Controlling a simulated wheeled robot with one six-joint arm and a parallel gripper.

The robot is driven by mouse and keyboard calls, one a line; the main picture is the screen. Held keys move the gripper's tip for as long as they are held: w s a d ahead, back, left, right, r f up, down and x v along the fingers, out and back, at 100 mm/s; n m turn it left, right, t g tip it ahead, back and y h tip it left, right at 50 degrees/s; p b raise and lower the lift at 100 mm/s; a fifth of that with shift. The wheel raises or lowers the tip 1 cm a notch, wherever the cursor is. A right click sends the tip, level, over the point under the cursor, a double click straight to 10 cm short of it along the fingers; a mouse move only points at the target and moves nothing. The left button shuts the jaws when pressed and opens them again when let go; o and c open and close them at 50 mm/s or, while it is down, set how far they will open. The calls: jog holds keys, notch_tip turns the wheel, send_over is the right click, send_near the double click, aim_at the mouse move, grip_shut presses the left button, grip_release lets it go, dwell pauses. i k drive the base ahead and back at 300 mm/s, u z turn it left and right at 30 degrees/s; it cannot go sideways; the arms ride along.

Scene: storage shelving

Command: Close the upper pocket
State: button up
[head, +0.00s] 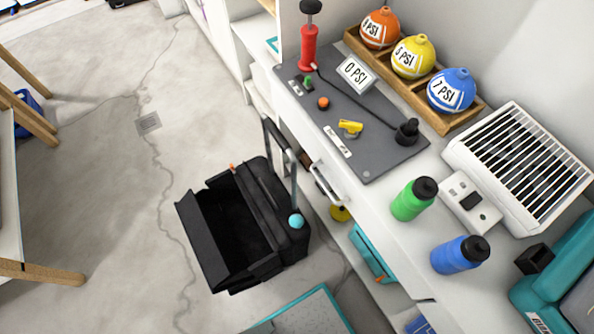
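A black wheeled bag (283,238) stands on the floor at the picture's centre, beside the white counter, with its grey pull handle (279,150) raised. A large pocket on its left side is open. The pocket's black flap (203,248) leans outward to the left, and the inside is dark and looks empty. A teal ball (295,221) sits on the bag's right side, and a small orange tab (232,167) shows at its far edge. I cannot tell whether the open pocket is the upper one. My gripper is not in view.
The white counter (385,205) holds a grey pump board (350,130), labelled balls in a wooden rack (446,124), green (413,199) and blue (459,255) bottles, and a vented box (520,165). A wooden-legged table (40,273) stands at left. The floor left of the bag is clear.

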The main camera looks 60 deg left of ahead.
aim_at(224, 266)
jog(key=z, duration=0.6)
jog(key=k, duration=1.4)
jog(key=u, duration=2.1)
